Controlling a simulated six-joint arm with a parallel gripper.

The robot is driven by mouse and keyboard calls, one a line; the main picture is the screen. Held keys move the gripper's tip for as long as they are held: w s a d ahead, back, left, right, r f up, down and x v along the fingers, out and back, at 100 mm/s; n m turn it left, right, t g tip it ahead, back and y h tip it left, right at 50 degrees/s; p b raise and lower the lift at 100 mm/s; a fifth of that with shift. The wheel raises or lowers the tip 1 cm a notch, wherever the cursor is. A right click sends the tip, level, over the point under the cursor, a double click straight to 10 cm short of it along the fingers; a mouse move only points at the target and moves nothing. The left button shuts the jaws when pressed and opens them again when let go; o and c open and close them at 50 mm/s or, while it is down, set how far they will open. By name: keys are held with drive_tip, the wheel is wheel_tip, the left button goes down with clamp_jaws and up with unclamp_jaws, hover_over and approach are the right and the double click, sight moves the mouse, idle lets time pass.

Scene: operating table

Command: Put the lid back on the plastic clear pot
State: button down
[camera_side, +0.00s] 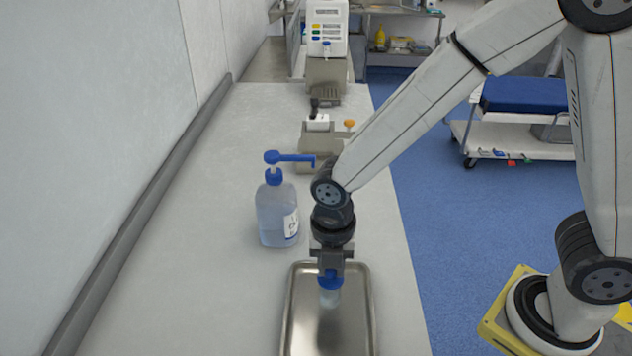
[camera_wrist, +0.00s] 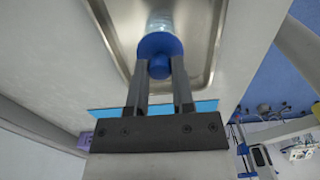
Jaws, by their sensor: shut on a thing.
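The blue lid (camera_side: 329,280) is directly under my gripper (camera_side: 330,267), over the clear plastic pot (camera_side: 330,298). The pot stands upright on the metal tray (camera_side: 289,318). In the wrist view, my gripper (camera_wrist: 159,69) is shut on the small knob of the blue lid (camera_wrist: 159,44), one finger on each side. The clear pot (camera_wrist: 160,20) shows just beyond the lid there. The lid lines up with the top of the pot, with no clear gap between them. I cannot tell whether it is fully seated.
A pump bottle (camera_side: 277,212) with a blue top stands on the counter (camera_side: 215,250), left of and behind the tray. Small equipment (camera_side: 318,140) sits farther back. The tray's front part is empty. The counter's right edge drops to a blue floor.

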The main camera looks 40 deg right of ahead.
idle(0.8)
unclamp_jaws()
drive_tip(key=shift+r, duration=0.15)
idle(0.3)
drive_tip(key=shift+r, duration=3.35)
clamp_jaws()
